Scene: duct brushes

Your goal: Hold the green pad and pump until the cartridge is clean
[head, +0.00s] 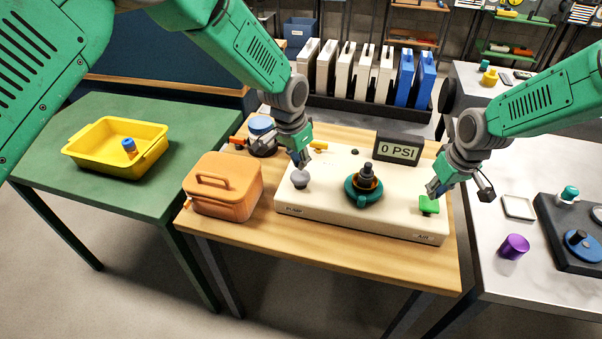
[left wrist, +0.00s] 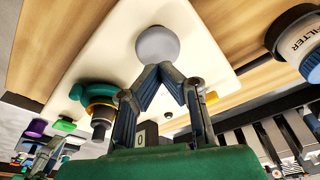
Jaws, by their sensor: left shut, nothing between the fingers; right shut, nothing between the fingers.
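A cream bench unit carries a round grey pump knob (head: 300,180) at its left, also large in the left wrist view (left wrist: 157,44). My left gripper (head: 301,163) is shut and empty, its tips (left wrist: 160,68) right at the knob; whether they touch it I cannot tell. The dark cartridge (head: 367,180) stands upright in a teal ring (head: 362,198) mid-unit. The green pad (head: 428,206) is at the right end, beside the "AIR" label. My right gripper (head: 432,191) is shut and empty right over the pad; contact is unclear. A display (head: 398,149) reads 0 PSI.
An orange lidded box (head: 222,188) stands left of the unit. A blue-topped filter can (head: 261,131) is behind my left gripper. A yellow tray (head: 92,153) sits on the green table. A purple cylinder (head: 513,247) and dark fixture are on the right table.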

